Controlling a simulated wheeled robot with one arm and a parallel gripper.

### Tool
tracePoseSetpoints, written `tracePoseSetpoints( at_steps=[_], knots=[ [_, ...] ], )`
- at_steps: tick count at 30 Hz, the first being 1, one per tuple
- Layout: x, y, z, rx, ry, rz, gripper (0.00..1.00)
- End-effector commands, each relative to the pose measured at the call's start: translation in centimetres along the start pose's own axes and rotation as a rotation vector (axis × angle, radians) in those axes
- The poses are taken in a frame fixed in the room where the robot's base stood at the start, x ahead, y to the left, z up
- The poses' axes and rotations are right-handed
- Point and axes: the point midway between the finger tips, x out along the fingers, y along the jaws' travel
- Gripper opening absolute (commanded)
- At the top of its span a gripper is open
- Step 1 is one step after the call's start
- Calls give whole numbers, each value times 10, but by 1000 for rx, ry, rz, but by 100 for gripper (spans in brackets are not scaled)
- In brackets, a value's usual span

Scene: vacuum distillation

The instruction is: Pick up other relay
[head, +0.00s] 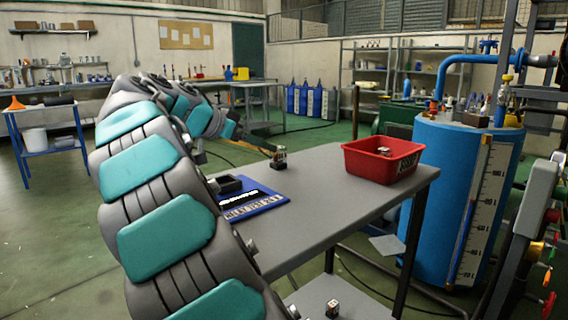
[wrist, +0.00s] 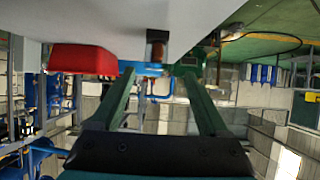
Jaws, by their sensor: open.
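A small dark relay (head: 278,158) with a pale marking stands on the grey table near its far edge. It also shows in the upside-down wrist view (wrist: 157,46), between and beyond the fingertips. My gripper (wrist: 159,70) is open and empty, its two green fingers spread and pointing towards this relay. In the head view my arm reaches over the table's left side. Another relay (head: 384,151) lies in the red bin (head: 366,164), partly hidden by its wall. A third small relay-like part (head: 332,308) sits on the lower shelf.
A blue panel (head: 262,205) with a black holder (head: 229,185) lies on the table's left, partly behind my arm. The grey table top (head: 330,200) is clear between panel and bin. A large blue tank (head: 450,180) with a scale stands right of the table.

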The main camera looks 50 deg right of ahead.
Motion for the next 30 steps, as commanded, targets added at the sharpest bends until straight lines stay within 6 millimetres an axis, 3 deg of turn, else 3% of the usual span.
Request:
tracePoseSetpoints(
  at_steps=[8,18,25,30],
  knots=[
    [23,3,-2,1,-2,2,78],
    [66,8,-3,-1,-3,3,78],
    [67,7,-4,0,-2,1,78],
    [67,8,-4,0,-2,1,59]
  ],
)
